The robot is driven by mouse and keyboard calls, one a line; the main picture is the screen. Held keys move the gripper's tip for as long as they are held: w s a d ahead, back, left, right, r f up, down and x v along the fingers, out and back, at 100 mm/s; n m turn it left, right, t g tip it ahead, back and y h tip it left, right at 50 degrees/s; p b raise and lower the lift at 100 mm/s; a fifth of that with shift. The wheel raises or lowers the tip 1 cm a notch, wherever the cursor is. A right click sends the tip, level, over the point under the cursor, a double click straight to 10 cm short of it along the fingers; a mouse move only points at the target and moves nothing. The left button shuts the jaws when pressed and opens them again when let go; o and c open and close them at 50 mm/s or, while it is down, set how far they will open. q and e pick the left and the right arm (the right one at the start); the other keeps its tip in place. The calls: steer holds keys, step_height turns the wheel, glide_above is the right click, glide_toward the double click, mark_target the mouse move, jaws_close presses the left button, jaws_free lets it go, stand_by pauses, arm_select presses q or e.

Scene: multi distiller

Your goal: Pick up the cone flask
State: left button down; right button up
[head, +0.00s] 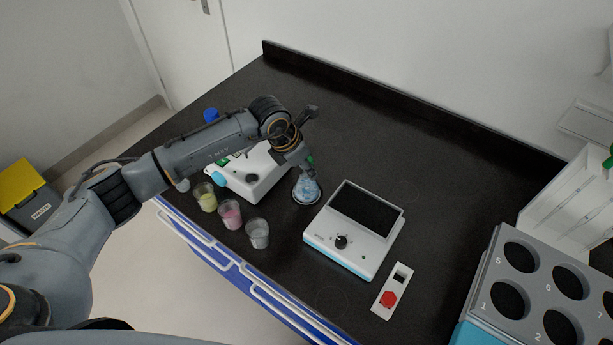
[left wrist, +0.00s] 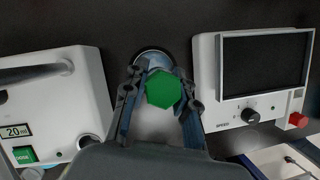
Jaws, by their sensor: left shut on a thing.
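The cone flask (head: 306,189) is clear with bluish-white contents and stands upright on the black bench, left of the white device with a dark screen. My left gripper (head: 304,164) is at the top of the flask and shut on it. In the left wrist view, the fingers of the left gripper (left wrist: 160,95) sit on both sides of a green hexagonal stopper (left wrist: 165,89). The round base of the cone flask (left wrist: 153,58) shows beyond it. I cannot tell whether the flask touches the bench. My right gripper is not in view.
The screen device (head: 350,244) stands close to the flask's right. A white machine (head: 248,176) is close on its left. Beakers with yellow (head: 206,199), pink (head: 231,215) and clear (head: 258,233) contents line the front edge. A red-button box (head: 391,292) and a grey rack (head: 536,300) are at right. The back is clear.

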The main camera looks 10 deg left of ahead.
arm_select(q)
steer(key=shift+w+r+b, duration=0.1)
steer(key=shift+r+b, duration=0.75)
steer(key=shift+r, duration=0.05)
steer(key=s+a+r+b, duration=0.6)
steer(key=s+a+r, duration=0.3)
steer(key=s+r, duration=0.1)
steer(key=shift+s+a+r, duration=0.2)
steer(key=shift+s+r, duration=0.05)
steer(key=shift+r, duration=0.35)
steer(key=shift+w+a, duration=0.1)
